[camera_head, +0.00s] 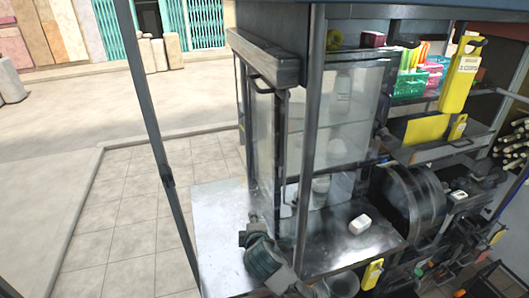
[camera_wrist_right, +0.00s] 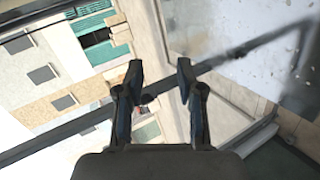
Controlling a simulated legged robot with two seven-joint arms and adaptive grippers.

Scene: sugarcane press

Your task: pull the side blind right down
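The side blind (camera_head: 265,58) appears as a long grey housing high on the stall's left side, with a dark handle bar (camera_head: 263,84) just under it. No blind sheet hangs visibly below it. An arm of mine reaches in from the bottom of the head view. Its gripper (camera_head: 253,218), which appears to be the right one, is above the metal counter, well below the handle and apart from it. In the right wrist view my right gripper (camera_wrist_right: 160,72) is open, with nothing between its fingertips. My left gripper is not in view.
A dark post (camera_head: 165,178) stands left of the counter (camera_head: 212,215), and another upright (camera_head: 310,140) stands right of the blind. A glass cabinet (camera_head: 350,100) is behind it. A white block (camera_head: 360,224) lies on the counter. Tiled pavement at left is clear.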

